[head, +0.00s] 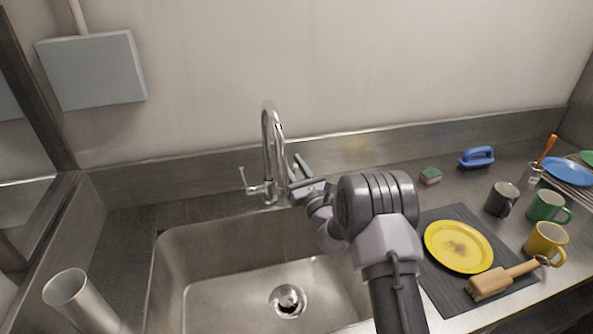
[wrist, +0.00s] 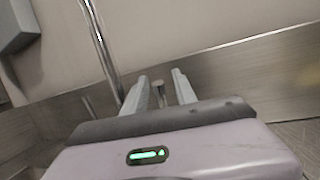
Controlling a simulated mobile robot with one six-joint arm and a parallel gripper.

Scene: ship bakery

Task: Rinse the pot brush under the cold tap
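The steel tap (head: 268,150) has a curved spout behind the sink, and its pipe shows in the wrist view (wrist: 103,45). A lever (head: 246,182) stands on its left side. My gripper (head: 296,170) is at the tap's right side, fingers pointing at it. In the wrist view my gripper (wrist: 160,76) has its fingers apart, with a small metal knob or lever end (wrist: 158,92) between them; I cannot tell if they touch it. The wooden brush, apparently the pot brush (head: 490,282), lies at the front right, partly on the dark mat (head: 445,294). No water shows.
The sink (head: 225,295) is empty. A yellow plate (head: 458,246) lies on the mat. Mugs (head: 502,198), a sponge (head: 430,175), a blue-handled scrubber (head: 476,157) and a rack with plates stand right. The wall is close behind the tap.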

